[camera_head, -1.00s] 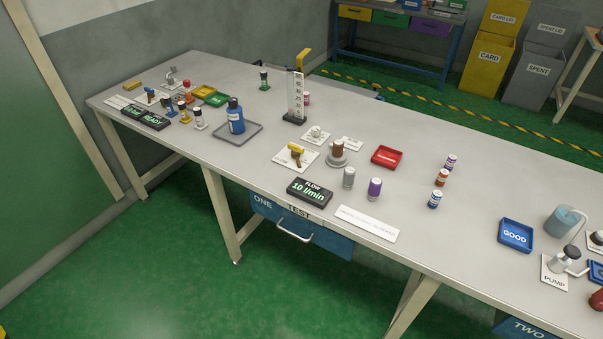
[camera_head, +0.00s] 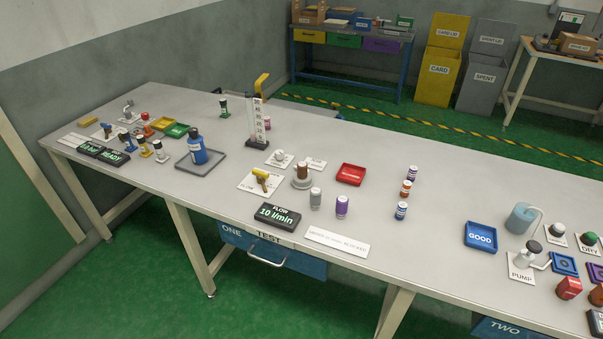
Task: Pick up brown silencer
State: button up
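A small brown cylinder (camera_head: 303,169), which looks like the brown silencer, stands upright on a round grey base (camera_head: 301,183) near the middle of the long table. A grey cylinder (camera_head: 315,198) and a purple cylinder (camera_head: 341,206) stand in front of it, apart from it. A brown-orange cylinder with a light band (camera_head: 406,188) stands further right, between two other small banded cylinders. My gripper is not in view.
A yellow-handled valve (camera_head: 262,178) on a white plate is left of the brown cylinder, and a red tray (camera_head: 351,174) is to its right. A tall gauge (camera_head: 257,123) stands behind. The FLOW display (camera_head: 277,215) is in front. The table is clear before the blue GOOD tray (camera_head: 481,237).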

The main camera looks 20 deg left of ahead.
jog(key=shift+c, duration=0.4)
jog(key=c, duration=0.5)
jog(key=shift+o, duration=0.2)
